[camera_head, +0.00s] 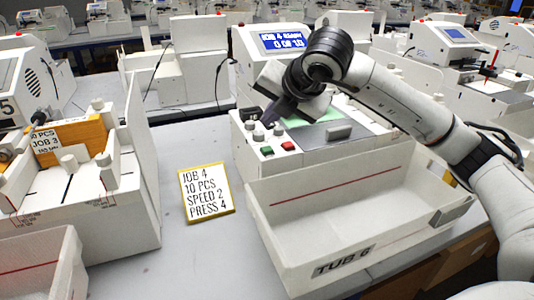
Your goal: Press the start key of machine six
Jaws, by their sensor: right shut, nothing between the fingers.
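Machine six (240,165) stands in the middle, with a tub (345,267) marked TUB 6 in front of it. Its blue display (283,41) reads JOB 4 and 0 OF 10. On its front panel are a green key (266,151), a red key (288,146) and small pale knobs (258,136). My right gripper (268,122) is shut and empty, pointing down at the panel just behind the knobs. I cannot tell whether its tips touch anything. The arm and gripper hide part of the machine's top. My left gripper is not in view.
A yellow-edged card (206,192) on the grey table (180,255) reads JOB 4, 10 PCS, SPEED 2, PRESS 4. A neighbouring machine (105,215) with an orange JOB 3 block (80,135) stands at left. More machines fill the rows behind.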

